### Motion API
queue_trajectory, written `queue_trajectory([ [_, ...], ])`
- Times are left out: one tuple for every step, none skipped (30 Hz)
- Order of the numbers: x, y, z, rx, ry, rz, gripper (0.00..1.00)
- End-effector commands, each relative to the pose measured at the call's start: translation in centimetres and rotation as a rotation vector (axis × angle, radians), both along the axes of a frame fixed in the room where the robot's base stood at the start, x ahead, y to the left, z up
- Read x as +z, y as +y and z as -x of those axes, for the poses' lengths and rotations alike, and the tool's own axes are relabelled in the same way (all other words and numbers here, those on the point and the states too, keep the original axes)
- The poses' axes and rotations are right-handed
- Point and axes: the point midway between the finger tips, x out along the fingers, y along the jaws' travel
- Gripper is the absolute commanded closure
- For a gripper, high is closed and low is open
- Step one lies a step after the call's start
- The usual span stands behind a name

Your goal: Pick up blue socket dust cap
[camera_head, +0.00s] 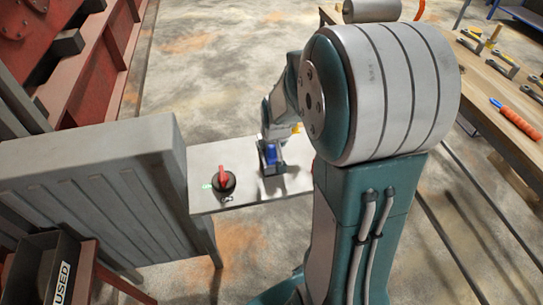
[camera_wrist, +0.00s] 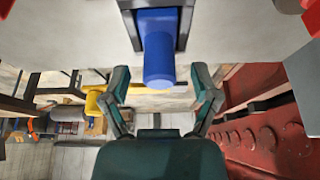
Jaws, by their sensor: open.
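The blue socket dust cap (camera_head: 271,153) sits in a grey bracket-like socket (camera_head: 272,168) on a small pale panel top. In the wrist view the cap (camera_wrist: 160,52) is a smooth blue cylinder sticking out of a dark square frame (camera_wrist: 138,30). My gripper (camera_wrist: 158,73) is open, with one finger on each side of the cap's free end and visible space between cap and fingers. In the head view my arm reaches down to the cap, and its wrist partly hides my gripper and the far side of the socket.
A red rotary switch (camera_head: 224,180) stands on the panel top (camera_head: 204,157), left of the socket. A grey ribbed cabinet (camera_head: 95,190) borders the panel on the left. A workbench (camera_head: 500,95) with tools stands at the right. A yellow part (camera_wrist: 93,101) shows beyond my left finger.

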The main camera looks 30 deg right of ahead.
Motion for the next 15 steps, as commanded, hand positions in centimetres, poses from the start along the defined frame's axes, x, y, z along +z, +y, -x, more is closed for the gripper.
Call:
queue_trajectory([
  [0.03, 0.0, 0.0, 0.0, 0.0, 0.0, 0.22],
  [0.03, 0.0, 0.0, 0.0, 0.0, 0.0, 0.22],
  [0.03, 0.0, 0.0, 0.0, 0.0, 0.0, 0.26],
  [0.03, 0.0, 0.0, 0.0, 0.0, 0.0, 0.4],
  [0.04, 0.0, 0.01, 0.0, 0.0, 0.0, 0.53],
  [0.04, 0.0, 0.01, 0.0, 0.0, 0.0, 0.71],
  [0.04, 0.0, 0.01, 0.0, 0.0, 0.0, 0.84],
  [0.04, 0.0, 0.01, 0.0, 0.0, 0.0, 0.98],
  [0.02, 0.01, 0.02, 0.0, 0.0, 0.0, 1.0],
  [0.02, 0.01, 0.03, 0.0, 0.001, 0.0, 1.0],
  [0.02, 0.01, 0.03, 0.0, 0.001, 0.0, 1.0],
  [0.02, 0.01, 0.04, 0.0, 0.001, 0.0, 1.0],
  [0.02, 0.01, 0.04, 0.0, 0.001, 0.0, 1.0],
  [0.0, 0.01, 0.04, 0.0, 0.001, 0.0, 1.0],
  [0.0, 0.02, 0.04, 0.0, 0.001, 0.0, 1.0],
])
